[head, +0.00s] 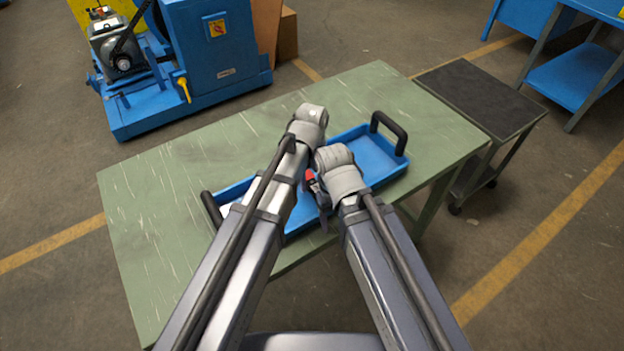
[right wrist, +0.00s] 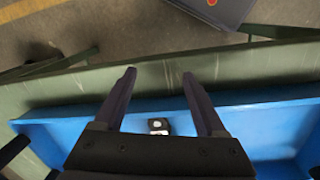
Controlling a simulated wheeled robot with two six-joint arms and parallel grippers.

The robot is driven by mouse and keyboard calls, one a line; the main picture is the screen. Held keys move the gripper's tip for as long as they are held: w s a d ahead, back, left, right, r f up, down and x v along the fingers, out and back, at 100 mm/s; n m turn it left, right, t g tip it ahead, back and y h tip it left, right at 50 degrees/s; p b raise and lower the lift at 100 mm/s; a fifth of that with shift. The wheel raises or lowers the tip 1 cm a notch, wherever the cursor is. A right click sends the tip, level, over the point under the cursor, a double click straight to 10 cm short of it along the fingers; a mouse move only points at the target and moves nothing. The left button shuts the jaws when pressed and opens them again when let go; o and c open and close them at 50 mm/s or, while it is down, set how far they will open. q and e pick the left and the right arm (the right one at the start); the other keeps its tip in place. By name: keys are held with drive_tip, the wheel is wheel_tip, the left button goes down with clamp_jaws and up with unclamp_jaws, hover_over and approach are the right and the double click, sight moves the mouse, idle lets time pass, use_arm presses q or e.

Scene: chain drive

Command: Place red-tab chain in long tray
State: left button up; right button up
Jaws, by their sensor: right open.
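The long blue tray (head: 361,145) lies on the green table, and its wall also shows in the right wrist view (right wrist: 270,112). A small red piece (head: 310,179) shows between my two wrists over the tray; I cannot tell whether it is the chain's red tab. In the right wrist view a small black piece with pale round spots (right wrist: 158,126) lies in the tray, perhaps part of the chain. My right gripper (right wrist: 159,76) is open and empty, fingers on either side of that piece in the picture. My left gripper is over the tray, its fingertips mostly hidden by my arms.
The tray has a black handle (head: 390,133) at its right end and another (head: 211,208) at its left. The table (head: 150,235) is clear around the tray. A dark-topped cart (head: 480,95) stands to the right. A blue machine (head: 205,60) stands behind the table.

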sight(313, 182)
use_arm(q)
drive_tip(key=shift+o, duration=0.9)
wheel_tip(313, 182, up, 12)
drive_tip(key=p, duration=1.2)
drive_tip(key=shift+r, duration=0.15)
use_arm(e)
wheel_tip(313, 182, up, 12)
drive_tip(key=shift+r, duration=0.15)
use_arm(q)
drive_tip(key=shift+d, duration=0.1)
use_arm(e)
drive_tip(key=shift+d, duration=0.1)
